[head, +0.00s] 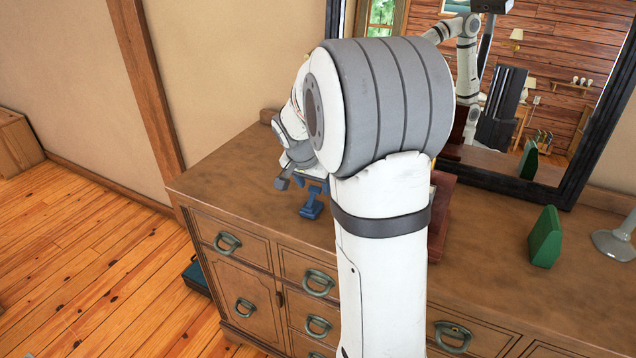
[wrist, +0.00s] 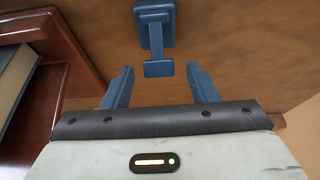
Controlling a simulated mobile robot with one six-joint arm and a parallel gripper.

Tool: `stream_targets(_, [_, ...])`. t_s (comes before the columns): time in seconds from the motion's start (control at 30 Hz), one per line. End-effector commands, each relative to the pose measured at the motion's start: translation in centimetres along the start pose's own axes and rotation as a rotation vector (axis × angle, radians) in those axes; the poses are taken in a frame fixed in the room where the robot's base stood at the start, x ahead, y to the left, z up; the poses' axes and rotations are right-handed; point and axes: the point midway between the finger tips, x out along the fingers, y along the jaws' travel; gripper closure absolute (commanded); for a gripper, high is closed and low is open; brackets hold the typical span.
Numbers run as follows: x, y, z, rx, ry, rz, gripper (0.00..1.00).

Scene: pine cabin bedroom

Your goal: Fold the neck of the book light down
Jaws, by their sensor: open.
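The blue book light (wrist: 153,32) stands on the wooden dresser top (head: 235,180). In the wrist view its wide plate is at the top, and a narrow neck leads to a small rectangular end (wrist: 158,69). My gripper (wrist: 161,78) is open, with one blue finger on each side of that small end and a gap on both sides. The book light also shows in the head view (head: 312,208), below my wrist and left of my arm. My arm and wrist hide part of it there, so its neck angle is hard to tell.
A reddish-brown wooden stand or tray (wrist: 72,45) with a grey book (wrist: 14,80) is close on the left in the wrist view. A green wedge-shaped object (head: 546,238) and a grey round base (head: 614,243) stand to the right. A mirror (head: 560,60) rises behind.

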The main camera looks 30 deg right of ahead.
Motion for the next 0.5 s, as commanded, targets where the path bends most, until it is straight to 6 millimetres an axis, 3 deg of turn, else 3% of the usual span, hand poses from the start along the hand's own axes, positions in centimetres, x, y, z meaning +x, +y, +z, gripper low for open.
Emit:
stream_targets(0.37, [0.87, -0.02, 0.02, -0.001, 0.001, -0.001, 0.47])
stream_targets(0.5, [0.85, -0.04, 0.04, -0.001, 0.001, -0.001, 0.58])
